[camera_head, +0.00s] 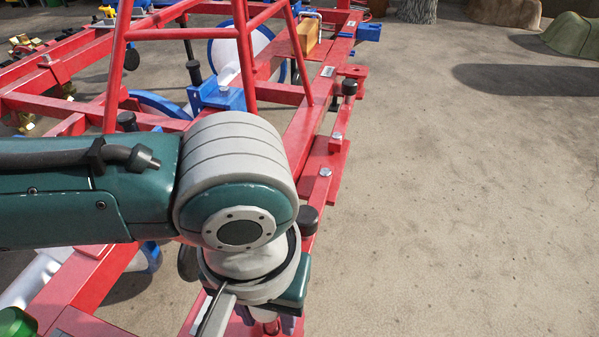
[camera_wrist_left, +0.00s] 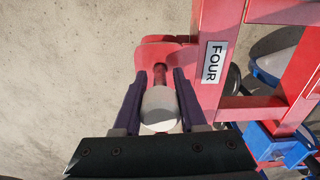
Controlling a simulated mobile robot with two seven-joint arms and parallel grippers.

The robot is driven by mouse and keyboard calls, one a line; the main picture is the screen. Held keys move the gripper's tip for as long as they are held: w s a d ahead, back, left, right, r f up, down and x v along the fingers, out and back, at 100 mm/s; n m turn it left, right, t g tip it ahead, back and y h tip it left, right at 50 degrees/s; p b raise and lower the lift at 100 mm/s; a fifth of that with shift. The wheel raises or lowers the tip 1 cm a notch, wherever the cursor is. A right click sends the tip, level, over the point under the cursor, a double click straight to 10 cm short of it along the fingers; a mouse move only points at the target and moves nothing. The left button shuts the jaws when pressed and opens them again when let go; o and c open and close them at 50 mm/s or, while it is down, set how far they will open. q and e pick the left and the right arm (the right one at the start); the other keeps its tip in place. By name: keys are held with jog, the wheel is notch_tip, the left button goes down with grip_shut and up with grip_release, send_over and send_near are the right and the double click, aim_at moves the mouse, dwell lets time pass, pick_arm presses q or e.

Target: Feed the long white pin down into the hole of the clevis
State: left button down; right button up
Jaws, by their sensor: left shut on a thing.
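In the left wrist view, a pale, rounded end of the white pin (camera_wrist_left: 160,108) sits between the two purple fingers of my left gripper (camera_wrist_left: 161,78), which is shut on it. Just beyond is a red bracket that looks like the clevis (camera_wrist_left: 165,50), with a narrow dark red part in line with the pin. The pin's lower end and the hole are hidden, so I cannot tell whether the pin is in the hole. In the head view my left wrist covers most of the gripper and pin at the bottom. My right gripper is not in view.
A red frame (camera_head: 310,130) with bolts, black knobs and blue brackets (camera_head: 215,95) fills the left and middle. A "FOUR" label (camera_wrist_left: 215,62) is on the red bar beside the clevis. Bare ground (camera_head: 460,200) lies clear at right.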

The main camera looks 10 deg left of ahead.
pick_arm(q)
jog(key=shift+f+b, duration=0.45)
jog(key=shift+f, duration=0.4)
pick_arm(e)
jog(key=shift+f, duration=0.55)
pick_arm(q)
jog(key=shift+c, duration=1.9)
grip_release()
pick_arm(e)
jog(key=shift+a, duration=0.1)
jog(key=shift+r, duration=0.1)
